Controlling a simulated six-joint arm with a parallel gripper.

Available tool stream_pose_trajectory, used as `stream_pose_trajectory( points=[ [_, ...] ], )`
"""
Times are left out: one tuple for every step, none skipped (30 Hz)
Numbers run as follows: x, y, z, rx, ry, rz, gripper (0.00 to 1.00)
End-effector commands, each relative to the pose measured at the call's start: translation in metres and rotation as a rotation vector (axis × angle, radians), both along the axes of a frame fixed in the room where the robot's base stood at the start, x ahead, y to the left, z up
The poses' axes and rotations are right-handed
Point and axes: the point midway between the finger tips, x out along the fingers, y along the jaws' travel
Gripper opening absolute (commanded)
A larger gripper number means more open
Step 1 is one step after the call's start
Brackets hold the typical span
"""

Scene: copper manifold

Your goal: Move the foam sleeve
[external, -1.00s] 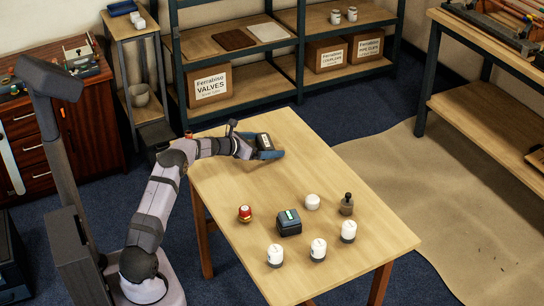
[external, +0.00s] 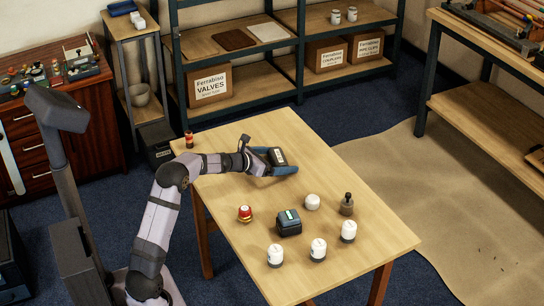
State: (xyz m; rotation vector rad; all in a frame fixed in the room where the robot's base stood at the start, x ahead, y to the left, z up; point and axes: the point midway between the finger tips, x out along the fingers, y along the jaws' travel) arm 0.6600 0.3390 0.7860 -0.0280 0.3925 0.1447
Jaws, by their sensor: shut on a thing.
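My gripper (external: 280,160), with blue fingers, is over the back half of the wooden table, pointing right. It is shut on a dark piece with a pale patch (external: 278,156), which sits between the blue fingers. This piece may be the foam sleeve, but the view is too small to be sure. The fingers hide part of it, and I cannot tell whether it touches the table top.
A small red and dark piece (external: 189,139) stands at the back left corner. The table's right middle is clear.

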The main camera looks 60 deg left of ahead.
Motion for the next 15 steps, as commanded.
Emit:
stream_pose_trajectory(
  points=[
    [0.000,-0.007,-0.003,0.000,-0.002,-0.002,0.73],
    [0.000,-0.010,-0.003,0.000,-0.002,-0.002,0.73],
    [0.000,-0.014,-0.003,0.001,-0.003,-0.001,0.73],
    [0.000,-0.017,-0.003,0.000,-0.002,-0.001,0.73],
    [0.000,-0.021,-0.003,0.001,-0.002,-0.001,0.73],
    [0.000,-0.025,-0.003,0.001,-0.003,-0.002,0.73],
    [0.000,-0.028,-0.003,0.000,-0.002,-0.002,0.73],
    [0.000,-0.031,-0.003,0.000,-0.002,-0.002,0.73],
    [0.000,-0.036,-0.003,0.000,-0.002,-0.002,0.73],
    [0.000,-0.039,-0.003,0.000,-0.002,-0.002,0.73],
    [0.000,-0.042,-0.003,0.000,-0.002,-0.002,0.73],
    [0.000,-0.047,-0.003,0.000,-0.002,-0.002,0.73],
    [0.000,-0.050,-0.003,0.000,-0.002,-0.002,0.73],
    [0.000,-0.053,-0.002,0.000,-0.003,-0.002,0.73],
    [0.000,-0.057,-0.002,0.000,-0.002,-0.002,0.73]
  ],
)
